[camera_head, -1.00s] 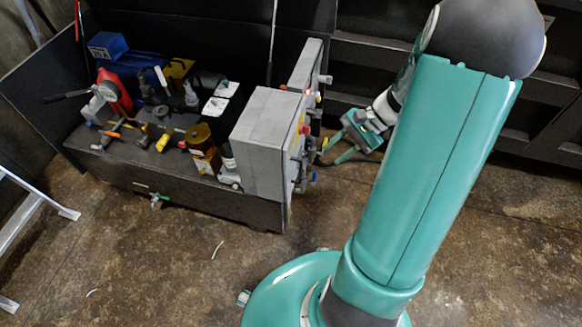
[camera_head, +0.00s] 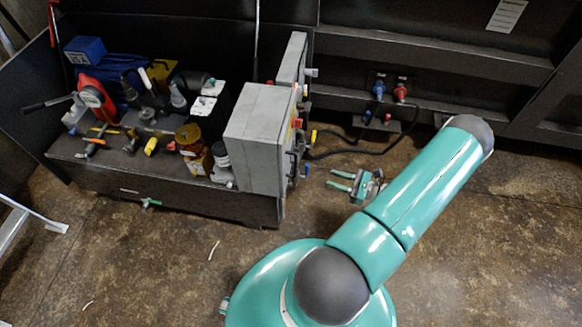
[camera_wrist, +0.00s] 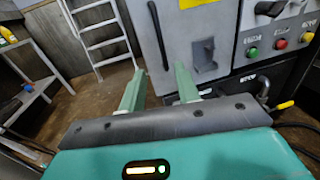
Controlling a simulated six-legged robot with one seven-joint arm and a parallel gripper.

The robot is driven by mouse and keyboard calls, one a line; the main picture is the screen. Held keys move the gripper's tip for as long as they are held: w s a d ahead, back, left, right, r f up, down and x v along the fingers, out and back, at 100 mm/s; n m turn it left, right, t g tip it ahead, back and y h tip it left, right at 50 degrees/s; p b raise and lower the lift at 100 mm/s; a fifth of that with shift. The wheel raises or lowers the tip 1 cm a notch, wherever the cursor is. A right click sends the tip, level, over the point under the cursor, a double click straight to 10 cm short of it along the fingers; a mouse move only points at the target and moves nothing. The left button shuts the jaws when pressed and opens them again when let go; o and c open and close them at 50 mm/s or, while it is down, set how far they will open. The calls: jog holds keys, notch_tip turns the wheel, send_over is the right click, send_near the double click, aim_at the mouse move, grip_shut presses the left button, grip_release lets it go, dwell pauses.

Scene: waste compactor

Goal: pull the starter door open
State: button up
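The starter door is the grey panel (camera_wrist: 180,22) in the wrist view, with a long upright black handle (camera_wrist: 158,36) and a dark grey bracket-like fitting (camera_wrist: 204,55). It appears closed. In the head view, a grey box (camera_head: 262,135) stands at the right end of the bench, its front seen nearly edge-on. My gripper (camera_head: 339,180) is right of this box, lower than its knobs and apart from it. In the wrist view, its two green fingers (camera_wrist: 159,74) are spread with nothing between them, below the handle and not touching the door.
Beside the door is a panel with green and red buttons (camera_wrist: 279,43). A dark bench (camera_head: 150,195) carries tools and bottles. Black cables (camera_head: 350,151) run to sockets at the back wall. A ladder (camera_wrist: 100,30) stands left in the wrist view. Floor around my gripper is clear.

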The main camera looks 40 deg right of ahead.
jog(key=x, duration=1.3)
jog(key=shift+w+a, duration=0.1)
jog(key=shift+w, duration=0.05)
grip_shut()
